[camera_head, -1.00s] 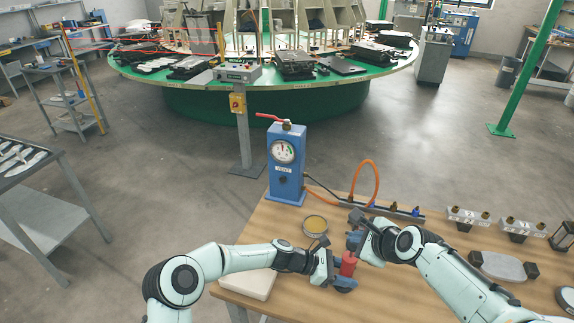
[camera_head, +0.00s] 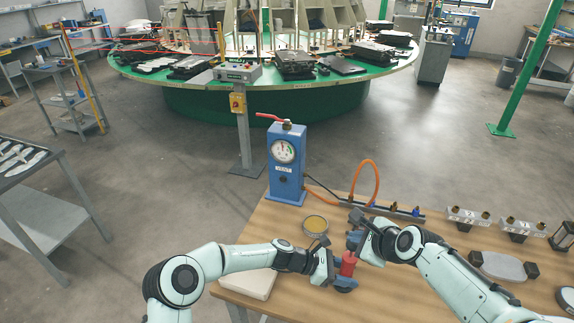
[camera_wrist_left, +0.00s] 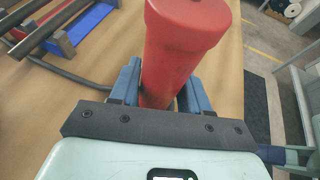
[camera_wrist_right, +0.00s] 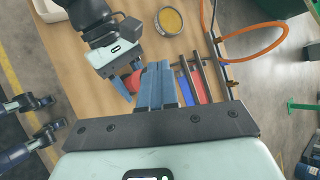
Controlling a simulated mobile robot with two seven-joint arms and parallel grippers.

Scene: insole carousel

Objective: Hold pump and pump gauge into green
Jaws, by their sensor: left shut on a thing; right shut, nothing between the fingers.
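The red pump (camera_head: 348,264) stands upright near the front edge of the wooden table. My left gripper (camera_head: 338,272) is shut around its red body, which fills the left wrist view (camera_wrist_left: 182,45) between the blue fingers. My right gripper (camera_head: 354,241) is shut and empty, just above and beside the pump top; the right wrist view shows its blue fingers (camera_wrist_right: 156,85) together next to the red pump (camera_wrist_right: 133,82). The pump handle is hard to make out. The gauge (camera_head: 284,151) sits on a blue box (camera_head: 286,180) at the back; its needle points roughly upward, with green on the dial's right.
A pale flat block (camera_head: 250,284) lies under my left arm. Metal fixtures (camera_head: 468,216) stand on the right.

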